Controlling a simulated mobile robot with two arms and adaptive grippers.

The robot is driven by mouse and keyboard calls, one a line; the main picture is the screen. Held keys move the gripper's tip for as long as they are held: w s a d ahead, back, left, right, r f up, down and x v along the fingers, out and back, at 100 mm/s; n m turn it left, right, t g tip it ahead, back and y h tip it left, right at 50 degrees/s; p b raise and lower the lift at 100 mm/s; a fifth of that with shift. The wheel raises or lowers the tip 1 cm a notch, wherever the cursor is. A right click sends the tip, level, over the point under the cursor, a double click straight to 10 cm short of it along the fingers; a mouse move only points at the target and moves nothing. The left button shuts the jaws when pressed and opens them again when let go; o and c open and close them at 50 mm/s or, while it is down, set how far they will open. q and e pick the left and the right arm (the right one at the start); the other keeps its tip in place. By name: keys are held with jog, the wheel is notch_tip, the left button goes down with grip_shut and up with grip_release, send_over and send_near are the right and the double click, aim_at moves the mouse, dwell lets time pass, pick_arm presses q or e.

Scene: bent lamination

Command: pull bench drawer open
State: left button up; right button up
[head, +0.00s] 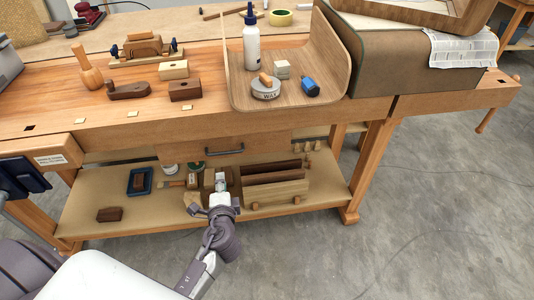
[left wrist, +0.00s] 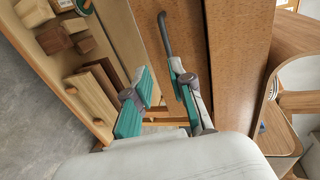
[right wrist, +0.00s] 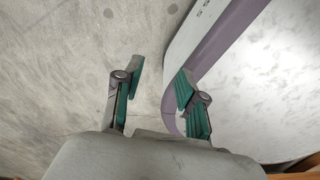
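The bench drawer (head: 268,147) is under the workbench top, and its wooden front looks flush with the bench. Its dark bar handle (head: 225,152) is at the middle of the front. My left gripper (head: 221,182) is below the handle in the head view, in front of the lower shelf. In the left wrist view my left gripper (left wrist: 161,75) is open and empty. The handle (left wrist: 166,35) lies just beyond its right fingertip there, not between the fingers; contact cannot be told. My right gripper (right wrist: 160,70) is open and empty above the grey floor, outside the head view.
The lower shelf (head: 85,215) holds wood blocks, a blue tray (head: 141,181) and cans. On the bench top (head: 50,95) are planes, a mallet (head: 87,68) and a curved wooden sheet (head: 300,50) with a white bottle (head: 251,42) and wax tin. The floor (head: 420,220) at right is clear.

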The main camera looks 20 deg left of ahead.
pick_arm(q)
send_near(219, 153)
jog(key=x, duration=1)
jog(key=shift+w+f, duration=0.15)
jog(key=shift+f, duration=0.15)
pick_arm(e)
jog(key=shift+w+a+f, duration=0.15)
jog(key=shift+w+a, duration=0.05)
jog(key=shift+a, duration=0.2)
pick_arm(q)
grip_shut()
